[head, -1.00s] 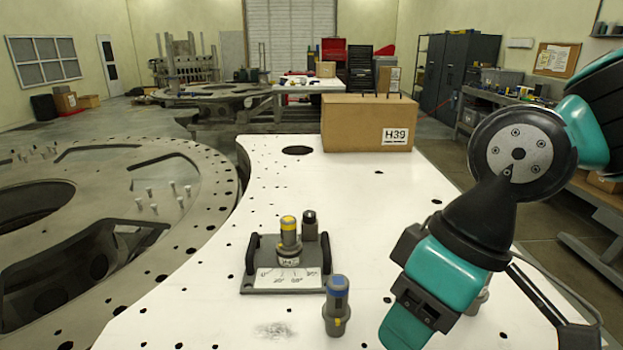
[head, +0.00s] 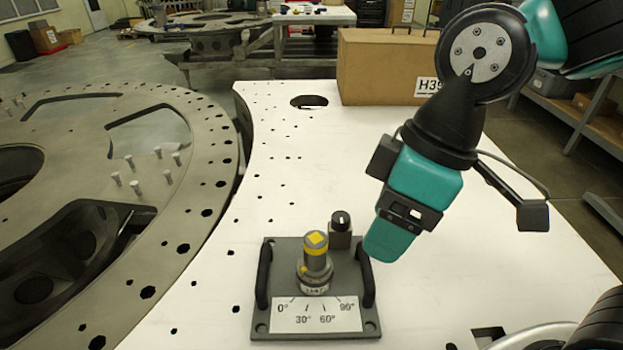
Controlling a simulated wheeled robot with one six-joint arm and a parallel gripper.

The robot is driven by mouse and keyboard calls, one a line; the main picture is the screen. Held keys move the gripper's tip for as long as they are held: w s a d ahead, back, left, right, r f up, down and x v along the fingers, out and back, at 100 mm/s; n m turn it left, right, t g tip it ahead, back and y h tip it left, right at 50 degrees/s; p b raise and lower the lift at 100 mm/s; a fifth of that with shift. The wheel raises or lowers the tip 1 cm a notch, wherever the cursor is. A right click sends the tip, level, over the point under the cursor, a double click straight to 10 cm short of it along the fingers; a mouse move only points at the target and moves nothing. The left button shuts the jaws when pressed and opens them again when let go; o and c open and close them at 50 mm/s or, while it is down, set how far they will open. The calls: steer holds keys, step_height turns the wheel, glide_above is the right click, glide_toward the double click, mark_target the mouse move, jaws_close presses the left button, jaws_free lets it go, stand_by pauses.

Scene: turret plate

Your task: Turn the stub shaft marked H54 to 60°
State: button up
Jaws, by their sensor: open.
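A stub shaft (head: 316,255) with a yellow square top and yellow band stands upright in a grey fixture plate (head: 262,325). A tag on its collar is too small to read surely. A yellow mark shows low on its left front. A white scale (head: 314,316) in front reads 0°, 30°, 60° and 90°. My gripper (head: 388,243), teal and black, hangs above and to the right of the shaft, apart from it. It is open and holds nothing visible; its fingertips are hard to make out.
Black handles (head: 264,275) flank the shaft, left and right (head: 367,280). A dark knob with a white line (head: 340,228) stands behind it. A cardboard box marked H39 (head: 385,65) stands at the back of the white table (head: 215,290). A large drilled ring (head: 195,215) lies left.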

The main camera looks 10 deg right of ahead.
steer(key=w+a+f+n+h+p, duration=0.1)
steer(key=w+a+n+h, duration=0.1)
steer(key=w+n, duration=0.6)
steer(key=n+h+p, duration=0.1)
steer(key=n, duration=1.1)
glide_toward(316, 238)
steer(key=shift+s+f, duration=0.2)
steer(key=shift+s, duration=0.15)
steer(key=shift+w+a+f+n+h, duration=0.15)
steer(key=shift+w+n, duration=0.05)
steer(key=shift+n, duration=0.4)
steer(key=shift+w+a+f+n+h, duration=0.1)
steer(key=shift+w+f+n+h, duration=0.1)
steer(key=shift+n, duration=0.4)
steer(key=shift+f, duration=0.25)
step_height(316, 238, down, 5)
steer(key=b, duration=0.5)
steer(key=shift+f, duration=0.2)
steer(key=shift+f+b, duration=0.95)
steer(key=shift+f, duration=0.65)
steer(key=c, duration=0.7)
